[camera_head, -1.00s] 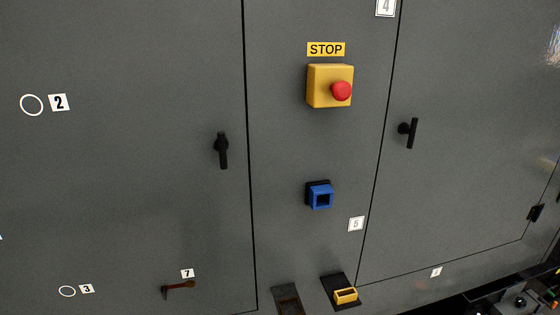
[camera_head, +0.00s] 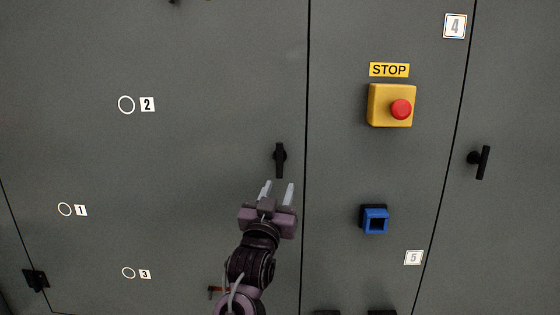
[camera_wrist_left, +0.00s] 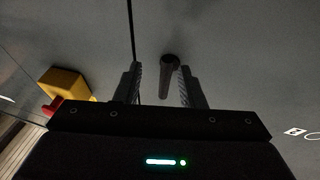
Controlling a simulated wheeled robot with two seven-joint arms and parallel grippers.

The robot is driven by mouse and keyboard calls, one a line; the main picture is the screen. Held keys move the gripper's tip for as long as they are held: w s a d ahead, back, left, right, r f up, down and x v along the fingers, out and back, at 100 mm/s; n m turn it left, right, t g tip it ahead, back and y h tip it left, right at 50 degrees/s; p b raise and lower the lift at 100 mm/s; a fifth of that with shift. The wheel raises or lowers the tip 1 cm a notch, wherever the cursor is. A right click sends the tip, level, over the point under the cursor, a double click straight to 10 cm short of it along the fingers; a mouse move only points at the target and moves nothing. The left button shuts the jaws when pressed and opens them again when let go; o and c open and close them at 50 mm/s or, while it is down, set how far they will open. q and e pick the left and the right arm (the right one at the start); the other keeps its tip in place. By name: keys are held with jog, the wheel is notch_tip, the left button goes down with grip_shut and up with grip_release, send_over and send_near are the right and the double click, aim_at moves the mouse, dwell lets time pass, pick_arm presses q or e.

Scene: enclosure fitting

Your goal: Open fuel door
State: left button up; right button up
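The left grey door (camera_head: 200,60) is flush with the enclosure front, with a black T-handle (camera_head: 280,160) near its right edge. The handle hangs upright. My left gripper (camera_head: 278,192) is open and empty, just below the handle in the head view. In the left wrist view the handle (camera_wrist_left: 169,78) shows between the two open fingers (camera_wrist_left: 160,88), apart from both. How far the fingertips are from the handle in depth I cannot tell. Which door is the fuel door is not labelled in view. My right gripper is not in view.
A yellow stop box (camera_head: 391,104) with a red button and a blue square socket (camera_head: 375,219) sit on the middle panel. Another door with a black handle (camera_head: 480,162) is at the right.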

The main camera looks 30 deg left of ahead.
aim_at(279, 157)
pick_arm(q)
jog(key=shift+n+t+y, duration=0.3)
jog(key=shift+t+y, duration=0.1)
jog(key=w+r+p, duration=0.1)
jog(key=r, duration=0.1)
jog(key=w+a+r+p, duration=0.1)
jog(key=r, duration=0.1)
jog(key=w+a+r, duration=0.1)
jog(key=r, duration=0.1)
jog(key=shift+r+p, duration=0.4)
jog(key=shift+x, duration=0.85)
jog(key=shift+f, duration=0.2)
jog(key=shift+c, duration=0.5)
grip_shut()
